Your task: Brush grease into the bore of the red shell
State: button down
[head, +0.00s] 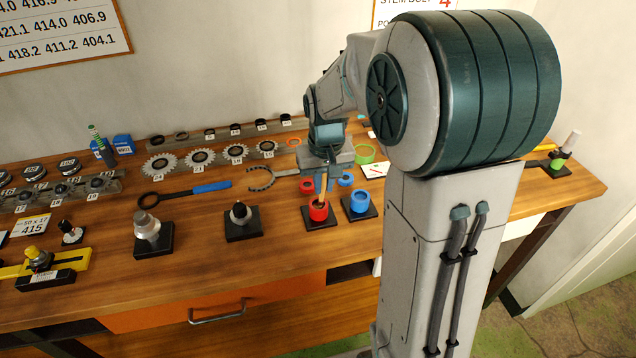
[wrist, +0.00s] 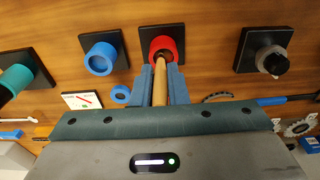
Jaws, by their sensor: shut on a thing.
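The red shell (head: 318,211) stands on a black square base on the bench, left of a blue shell. It also shows in the wrist view (wrist: 164,44), its open bore facing my gripper. My gripper (wrist: 161,82) is shut on a brush with a pale wooden handle (wrist: 160,86). In the head view the brush (head: 322,190) points down from my gripper (head: 325,172) to the red shell. Its far end is at or inside the bore; the bristles are hidden. I cannot see any grease on it.
A blue shell (head: 360,202) on its own black base stands close on the right. A black base with a dark knob (head: 241,222) stands to the left. A hook wrench (head: 262,182) and gears lie behind. The bench front is clear.

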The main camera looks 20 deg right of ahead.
jog(key=shift+d, duration=0.3)
jog(key=shift+a, duration=0.1)
jog(key=shift+w+a, duration=0.55)
jog(key=shift+a, duration=0.15)
jog(key=shift+s, duration=0.1)
jog(key=shift+s+d, duration=0.3)
jog(key=shift+s, duration=0.5)
jog(key=shift+w, duration=0.1)
